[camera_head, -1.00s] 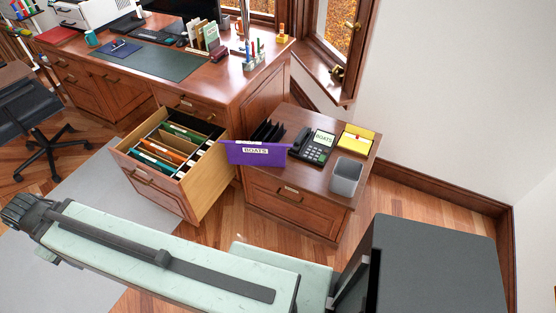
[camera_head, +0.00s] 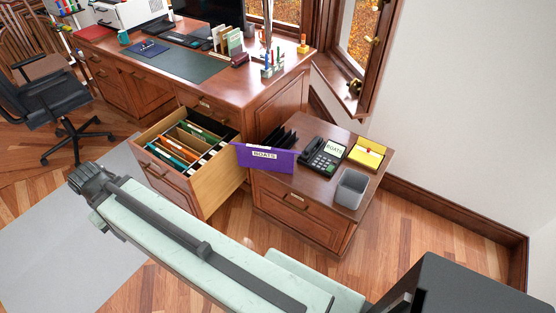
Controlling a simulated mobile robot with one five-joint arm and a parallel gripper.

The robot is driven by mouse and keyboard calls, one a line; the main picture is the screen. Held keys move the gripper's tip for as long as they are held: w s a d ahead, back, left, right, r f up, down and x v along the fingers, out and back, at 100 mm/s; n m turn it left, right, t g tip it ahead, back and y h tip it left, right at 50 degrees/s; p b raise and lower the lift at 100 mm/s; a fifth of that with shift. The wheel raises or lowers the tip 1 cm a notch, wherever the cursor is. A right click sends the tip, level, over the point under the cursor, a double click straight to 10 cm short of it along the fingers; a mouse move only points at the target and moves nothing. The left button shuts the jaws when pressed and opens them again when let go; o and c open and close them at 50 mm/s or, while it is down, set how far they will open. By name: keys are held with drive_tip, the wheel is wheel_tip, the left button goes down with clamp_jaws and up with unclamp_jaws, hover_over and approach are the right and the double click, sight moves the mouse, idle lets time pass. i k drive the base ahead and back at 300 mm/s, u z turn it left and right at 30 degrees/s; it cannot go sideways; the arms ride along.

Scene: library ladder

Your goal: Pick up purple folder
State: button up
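The purple folder (camera_head: 264,158) has a white label reading "BOATS". It stands at the front left edge of the low wooden side cabinet (camera_head: 325,187), in front of a black file holder (camera_head: 279,138), and juts out a little past the cabinet's left edge towards the open drawer. My gripper (camera_head: 84,178) is at the far end of my pale arm, at the lower left, well apart from the folder. Its fingers are too small and dark to tell whether they are open.
The open desk drawer (camera_head: 222,185) holds several hanging files left of the folder. A black phone (camera_head: 321,155), a grey bin (camera_head: 350,189) and a yellow tray (camera_head: 367,153) share the cabinet top. An office chair (camera_head: 50,101) stands left. Wooden floor lies open in front.

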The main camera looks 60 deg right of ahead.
sight(256, 156)
drive_tip(key=z, duration=0.3)
drive_tip(key=i, duration=1.4)
drive_tip(key=z, duration=3.75)
drive_tip(key=k, duration=1.1)
drive_tip(key=u, duration=0.35)
